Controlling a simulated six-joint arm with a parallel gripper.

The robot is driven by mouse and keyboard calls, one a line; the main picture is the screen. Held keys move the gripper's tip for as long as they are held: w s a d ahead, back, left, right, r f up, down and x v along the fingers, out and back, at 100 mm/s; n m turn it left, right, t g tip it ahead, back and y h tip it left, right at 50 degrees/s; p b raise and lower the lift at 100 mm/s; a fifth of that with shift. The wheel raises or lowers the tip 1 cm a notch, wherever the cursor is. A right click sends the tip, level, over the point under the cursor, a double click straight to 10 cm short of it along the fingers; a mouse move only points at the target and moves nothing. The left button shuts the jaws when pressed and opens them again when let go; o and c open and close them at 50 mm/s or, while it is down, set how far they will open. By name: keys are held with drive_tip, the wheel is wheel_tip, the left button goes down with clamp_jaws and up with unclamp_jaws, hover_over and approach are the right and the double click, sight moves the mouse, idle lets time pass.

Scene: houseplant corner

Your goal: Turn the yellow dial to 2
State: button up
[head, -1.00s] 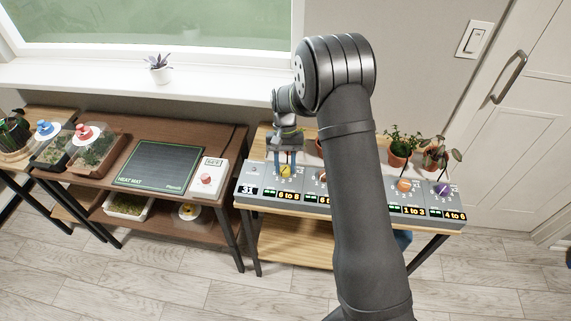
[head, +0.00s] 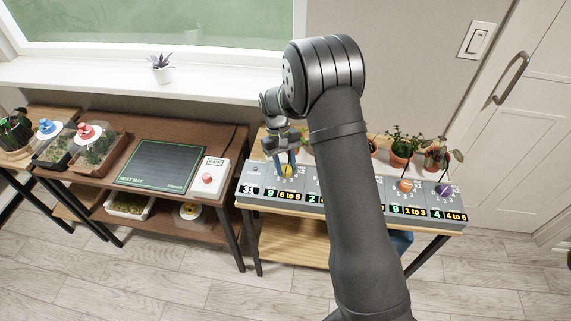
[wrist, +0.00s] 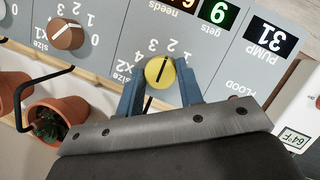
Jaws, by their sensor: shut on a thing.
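The yellow dial (head: 287,171) sits at the left part of the grey control panel (head: 262,196). In the wrist view the yellow dial (wrist: 160,71) is between the two blue fingers of my gripper (wrist: 160,88), which is shut on it. The dial's black line runs slightly slanted, with its upper end toward the printed 2. In the head view my gripper (head: 286,163) is at the dial and partly covers it. The display beside the dial (wrist: 220,12) reads 9, next to "6 to 8".
A brown dial (wrist: 68,34) is the neighbour in the wrist view. An orange dial (head: 405,186) and a purple dial (head: 443,190) are farther right. Potted plants (head: 402,150) stand behind the panel. My arm hides the panel's middle.

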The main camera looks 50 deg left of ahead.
drive_tip(key=o, duration=1)
drive_tip(key=shift+c, duration=0.2)
drive_tip(key=v, duration=1.7)
drive_tip(key=shift+r, duration=0.25)
drive_tip(key=x, duration=1.7)
drive_tip(key=shift+f, duration=0.25)
